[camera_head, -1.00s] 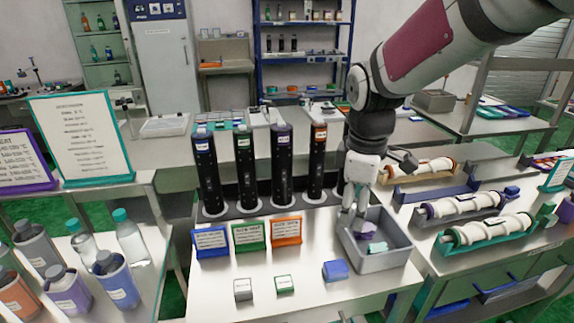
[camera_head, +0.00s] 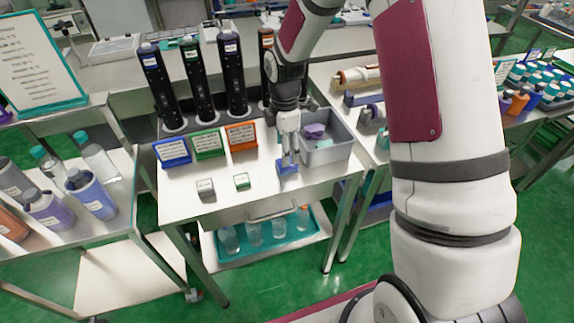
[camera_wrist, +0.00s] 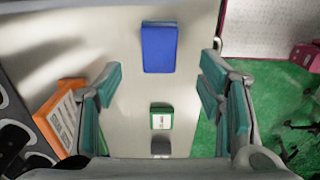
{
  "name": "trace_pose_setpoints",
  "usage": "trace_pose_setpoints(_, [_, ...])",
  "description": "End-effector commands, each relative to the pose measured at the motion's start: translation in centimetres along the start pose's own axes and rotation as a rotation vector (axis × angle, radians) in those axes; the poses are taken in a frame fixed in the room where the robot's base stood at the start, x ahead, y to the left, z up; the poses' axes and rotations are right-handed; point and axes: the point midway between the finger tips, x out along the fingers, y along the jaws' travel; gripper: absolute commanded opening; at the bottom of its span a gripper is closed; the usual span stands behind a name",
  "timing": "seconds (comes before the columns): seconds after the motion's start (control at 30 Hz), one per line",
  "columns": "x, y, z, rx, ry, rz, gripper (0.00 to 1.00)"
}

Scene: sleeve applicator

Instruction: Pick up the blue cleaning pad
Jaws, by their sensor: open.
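The blue cleaning pad (camera_head: 287,167) lies flat on the metal table near its front edge, just left of the grey bin. In the wrist view the blue pad (camera_wrist: 159,47) lies ahead, between the lines of the two fingers. My gripper (camera_head: 290,158) points down directly above the pad in the head view, and its tips hide part of it. In the wrist view my gripper (camera_wrist: 160,85) has its teal-padded fingers spread wide with nothing between them touching.
The grey bin (camera_head: 345,151) holds a purple and a teal pad. A grey block (camera_head: 205,188) and a green block (camera_head: 241,181) stand to the left. An orange sign (camera_head: 241,136) and tall black dispensers (camera_head: 233,75) are behind. The table's front edge is close.

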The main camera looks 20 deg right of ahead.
Motion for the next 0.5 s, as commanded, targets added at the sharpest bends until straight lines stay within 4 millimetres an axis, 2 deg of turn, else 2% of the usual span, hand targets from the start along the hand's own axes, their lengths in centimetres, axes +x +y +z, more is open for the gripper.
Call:
trace_pose_setpoints(0.27, [2.0,-0.1,0.1,0.002,-0.001,-0.002,0.62])
trace_pose_setpoints(0.5, [5.2,-0.1,0.5,0.001,0.0,-0.002,0.62])
